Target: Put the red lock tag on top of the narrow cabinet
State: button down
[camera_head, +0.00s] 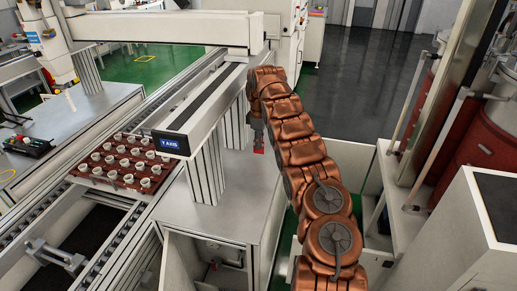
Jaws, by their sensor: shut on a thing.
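My gripper (258,141) hangs fingers down at the end of my copper-coloured arm, near the middle of the picture. It is shut on the red lock tag (259,150), which shows only as a small red patch below the fingers. The tag is over or beside the right edge of the grey machine table; I cannot tell its exact height. A white cabinet with a dark top panel (497,204) stands at the lower right, but I cannot tell for sure whether it is the narrow cabinet.
A conveyor with a reddish tray (85,180) of small white cups runs along the left. A gantry beam with a blue display (168,142) stands left of my gripper, on grey posts (205,170). Shelving with upright rails (412,110) stands at the right. Dark floor lies behind.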

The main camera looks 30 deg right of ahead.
jog(key=shift+f+p, duration=1.15)
jog(key=shift+f, duration=0.45)
jog(key=shift+w+f, duration=0.1)
jog(key=shift+f, duration=0.05)
jog(key=shift+f+b, duration=0.2)
jog(key=shift+b, duration=0.1)
jog(key=c, duration=1.2)
grip_release()
jog(key=shift+r, duration=0.1)
notch_tip(320, 180, up, 8)
jog(key=shift+w+r+b, duration=0.1)
jog(key=shift+r+b, duration=0.15)
jog(key=shift+b, duration=0.5)
jog(key=shift+d+r+p, duration=0.1)
jog(key=shift+r+p, duration=0.85)
jog(key=shift+r, duration=0.9)
